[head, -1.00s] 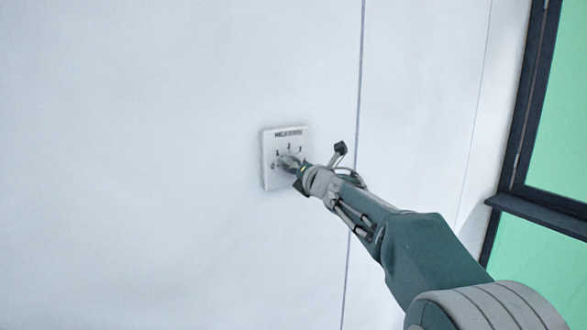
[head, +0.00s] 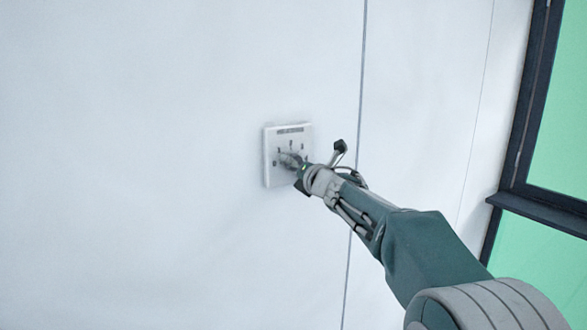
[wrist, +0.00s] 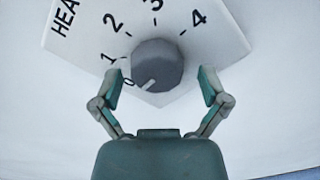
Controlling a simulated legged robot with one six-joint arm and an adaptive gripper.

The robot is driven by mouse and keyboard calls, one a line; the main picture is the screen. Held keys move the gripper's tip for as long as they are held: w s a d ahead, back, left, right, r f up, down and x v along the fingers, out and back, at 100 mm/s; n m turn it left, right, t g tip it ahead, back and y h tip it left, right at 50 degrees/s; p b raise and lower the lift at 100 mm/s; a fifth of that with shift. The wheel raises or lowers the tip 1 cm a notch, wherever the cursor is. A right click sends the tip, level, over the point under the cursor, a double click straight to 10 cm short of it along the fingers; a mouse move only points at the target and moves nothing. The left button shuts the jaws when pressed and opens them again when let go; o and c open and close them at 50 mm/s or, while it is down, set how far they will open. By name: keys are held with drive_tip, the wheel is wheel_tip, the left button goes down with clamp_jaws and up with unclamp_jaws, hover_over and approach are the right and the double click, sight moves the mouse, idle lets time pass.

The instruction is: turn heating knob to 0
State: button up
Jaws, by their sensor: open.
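The heating knob (wrist: 157,62) is a round grey dial on a white square plate (wrist: 222,38) marked 0 to 4. Its white pointer line points to the lower left in the wrist view, close to the 0 mark. The plate also shows on the wall in the head view (head: 273,176), where my gripper covers part of it and the knob is hard to make out. My gripper (wrist: 160,82) is open, with one finger on each side of the knob. Gaps show between the fingers and the knob.
The plate is mounted on a plain white wall (head: 150,150) with a thin vertical seam to its right. A dark-framed window (head: 520,150) with green panes and a protruding sill stands at the right. The wall left of the plate is clear.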

drive_tip(key=shift+r, duration=0.1)
drive_tip(key=v, duration=1.2)
